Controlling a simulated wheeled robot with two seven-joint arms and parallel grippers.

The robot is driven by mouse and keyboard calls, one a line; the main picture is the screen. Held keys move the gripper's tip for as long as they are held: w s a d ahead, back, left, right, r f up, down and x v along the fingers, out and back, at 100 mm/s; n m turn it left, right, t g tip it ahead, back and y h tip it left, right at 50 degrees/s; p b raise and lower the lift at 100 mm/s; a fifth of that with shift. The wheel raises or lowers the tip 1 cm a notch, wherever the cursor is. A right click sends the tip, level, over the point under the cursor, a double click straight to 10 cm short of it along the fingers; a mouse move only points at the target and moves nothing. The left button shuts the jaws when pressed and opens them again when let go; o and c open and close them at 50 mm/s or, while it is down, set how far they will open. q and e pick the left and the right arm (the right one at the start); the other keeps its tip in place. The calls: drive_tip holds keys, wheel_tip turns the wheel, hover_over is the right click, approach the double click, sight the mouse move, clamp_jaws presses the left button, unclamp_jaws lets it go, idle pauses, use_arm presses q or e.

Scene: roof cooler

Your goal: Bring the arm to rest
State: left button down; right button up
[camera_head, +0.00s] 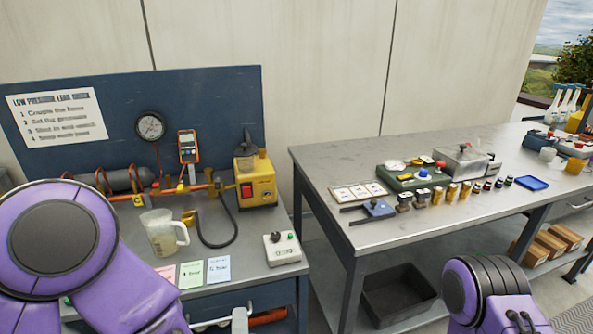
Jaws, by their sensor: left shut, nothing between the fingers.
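My left arm (75,245), purple with a dark round joint cover, comes in from the left in front of the blue-grey workbench. My left gripper (240,320) shows only in part at the bottom edge, low in front of the bench; it is shut and holds nothing. My right arm (480,292) shows as a purple and black link at the lower right; its gripper is out of view.
The left bench (262,225) carries a measuring jug (160,235), a yellow pump unit (255,182), a small white box (282,248) and coloured cards (191,274). The right metal table (330,155) holds several small parts and a blue tray (532,183). A gap separates them.

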use_arm(q)
drive_tip(key=s+a+f+m+g+h, duration=0.1)
drive_tip(key=a+f+m+g, duration=0.2)
drive_tip(key=f+m, duration=0.35)
drive_tip(key=s+a+f+m+g+h, duration=0.1)
drive_tip(key=a+f+m+g+h, duration=0.2)
drive_tip(key=f, duration=0.7)
drive_tip(key=s+a+f+m+g+y, duration=0.1)
drive_tip(key=s+a+f+g+y, duration=0.1)
drive_tip(key=s+a+f, duration=0.4)
drive_tip(key=s+a+f+m+g+y, duration=0.1)
drive_tip(key=s+a+f+g+y, duration=0.1)
drive_tip(key=s+a+f+g, duration=0.3)
drive_tip(key=s+a+f, duration=0.1)
drive_tip(key=s+a, duration=0.2)
drive_tip(key=s, duration=0.3)
drive_tip(key=shift+s+f+m, duration=0.15)
drive_tip(key=shift+f+m, duration=0.2)
